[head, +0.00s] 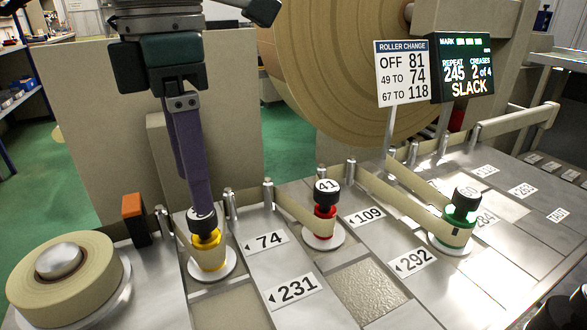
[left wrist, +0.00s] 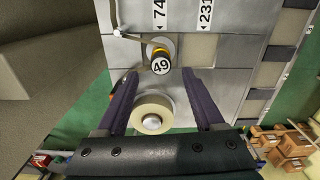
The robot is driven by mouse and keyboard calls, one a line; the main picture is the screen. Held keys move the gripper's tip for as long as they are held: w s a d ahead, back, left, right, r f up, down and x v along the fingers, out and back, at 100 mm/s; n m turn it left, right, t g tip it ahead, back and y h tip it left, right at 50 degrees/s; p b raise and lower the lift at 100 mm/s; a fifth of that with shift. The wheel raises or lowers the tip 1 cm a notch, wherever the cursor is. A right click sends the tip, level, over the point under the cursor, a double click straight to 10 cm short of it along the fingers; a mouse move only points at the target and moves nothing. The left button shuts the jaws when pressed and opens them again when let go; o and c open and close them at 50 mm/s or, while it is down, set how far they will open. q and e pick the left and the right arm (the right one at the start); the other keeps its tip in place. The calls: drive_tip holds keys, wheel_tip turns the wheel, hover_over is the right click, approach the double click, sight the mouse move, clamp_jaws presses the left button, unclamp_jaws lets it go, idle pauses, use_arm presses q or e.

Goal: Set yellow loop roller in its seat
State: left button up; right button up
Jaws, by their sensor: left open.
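The yellow loop roller (head: 209,252) has a black cap and stands upright on a white disc (head: 228,264) at the left of the machine deck. Its cap, marked 49, shows in the left wrist view (left wrist: 160,64). My left gripper (head: 202,208) points down over the roller, its purple fingers overlapping the cap in the head view. In the left wrist view my left gripper (left wrist: 160,80) has its fingers wide apart, with the cap ahead between their lines. I cannot tell whether they touch it. My right gripper is not clearly visible.
A red roller (head: 325,221) marked 41 and a green-lit roller (head: 460,218) stand to the right. Metal posts (head: 268,194) and cream web (head: 305,208) run behind. A cream roll (head: 100,265) and orange-topped block (head: 133,207) stand left. The sign (head: 402,73) reads "49 to 74"; the display (head: 463,68) reads SLACK.

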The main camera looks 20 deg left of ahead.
use_arm(q)
drive_tip(key=shift+r, duration=1.65)
